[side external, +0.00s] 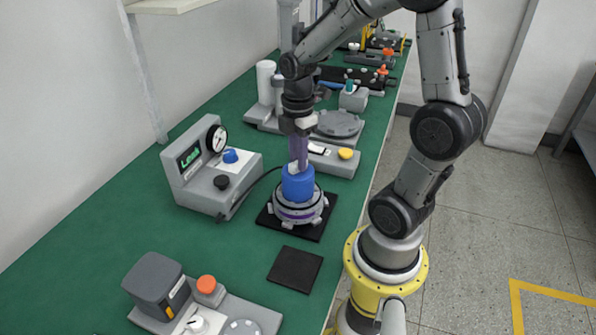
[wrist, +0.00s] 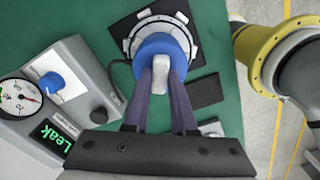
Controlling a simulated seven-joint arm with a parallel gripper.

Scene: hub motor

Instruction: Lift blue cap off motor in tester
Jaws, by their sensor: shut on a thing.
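The blue cap (side external: 297,184) sits on top of the round grey motor (side external: 297,212), which rests on a black square pad (side external: 315,232) beside the leak tester (side external: 196,168). In the wrist view the blue cap (wrist: 160,47) has a light grey grip (wrist: 162,68) standing up from it. My gripper (side external: 297,165) comes down from above, and its purple fingers are shut on the grip of the cap. In the wrist view the fingers (wrist: 161,80) lie on either side of the grip. I cannot tell any gap between cap and motor.
The leak tester has a dial, a lit green display, a blue knob (side external: 230,156) and a black knob. A hose runs from it towards the motor. An empty black pad (side external: 295,269) lies in front. A unit with a yellow button (side external: 345,154) stands behind.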

